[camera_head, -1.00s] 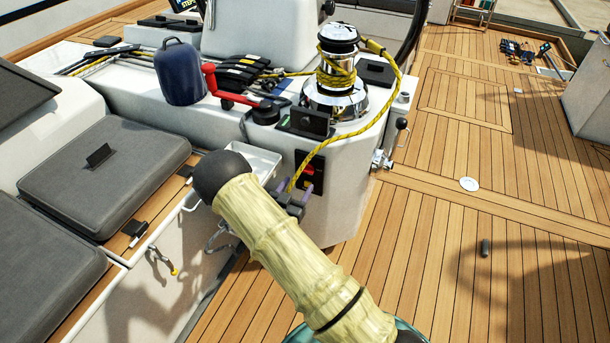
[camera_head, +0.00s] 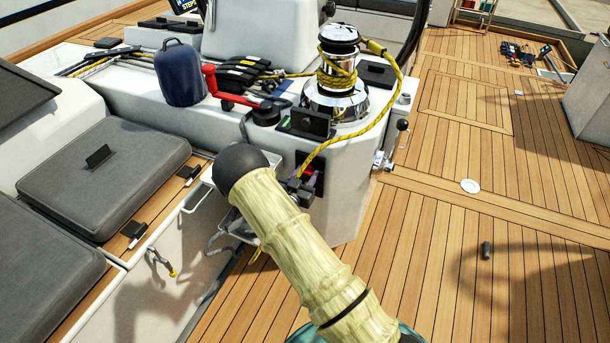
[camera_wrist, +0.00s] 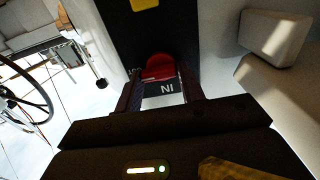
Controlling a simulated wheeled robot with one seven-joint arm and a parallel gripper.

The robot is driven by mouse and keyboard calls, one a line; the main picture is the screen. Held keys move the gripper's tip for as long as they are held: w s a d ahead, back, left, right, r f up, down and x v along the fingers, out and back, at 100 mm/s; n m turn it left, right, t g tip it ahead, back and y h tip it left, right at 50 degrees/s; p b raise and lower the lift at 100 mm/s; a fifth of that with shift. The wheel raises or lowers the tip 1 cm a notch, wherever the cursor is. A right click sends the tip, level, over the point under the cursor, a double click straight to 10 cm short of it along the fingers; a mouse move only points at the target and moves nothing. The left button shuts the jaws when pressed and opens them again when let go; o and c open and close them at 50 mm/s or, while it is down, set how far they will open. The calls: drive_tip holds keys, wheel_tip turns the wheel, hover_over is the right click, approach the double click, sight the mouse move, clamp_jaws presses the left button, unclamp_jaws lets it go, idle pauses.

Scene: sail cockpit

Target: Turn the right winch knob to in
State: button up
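The winch knob is red and sits on a black panel on the front of the white console. In the head view the knob (camera_head: 309,171) is mostly hidden behind my gripper (camera_head: 299,188). In the wrist view the red knob (camera_wrist: 160,68) shows at the far end of the gap between the fingers of my gripper (camera_wrist: 162,92). The fingers are apart, one on each side, and firm contact cannot be seen. A white "IN" label (camera_wrist: 168,88) appears upside down below the knob.
A chrome winch (camera_head: 337,75) with yellow rope stands on the console above. The rope (camera_head: 345,140) hangs down close to my gripper. A lever (camera_head: 402,125) is to the right, and a grey cushioned bench (camera_head: 104,175) is to the left. The deck at right is mostly clear.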

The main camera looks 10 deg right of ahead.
drive_tip(key=shift+d, duration=0.1)
drive_tip(key=shift+n, duration=0.3)
drive_tip(key=shift+a+n+p, duration=0.2)
drive_tip(key=shift+n+p, duration=0.1)
drive_tip(key=shift+n, duration=0.3)
drive_tip(key=shift+r+n+p, duration=0.1)
drive_tip(key=shift+n+p, duration=0.25)
drive_tip(key=shift+n, duration=0.75)
drive_tip(key=n+p, duration=0.1)
drive_tip(key=n, duration=0.3)
drive_tip(key=shift+a+n, duration=0.1)
drive_tip(key=shift+n, duration=0.2)
drive_tip(key=n, duration=0.4)
drive_tip(key=shift+w, duration=0.1)
drive_tip(key=n, duration=0.5)
drive_tip(key=shift+w+a+f+p, duration=0.1)
drive_tip(key=shift+a+f+p, duration=0.1)
drive_tip(key=shift+p, duration=0.1)
drive_tip(key=shift+n, duration=0.3)
drive_tip(key=o, duration=1)
drive_tip(key=shift+c, duration=0.2)
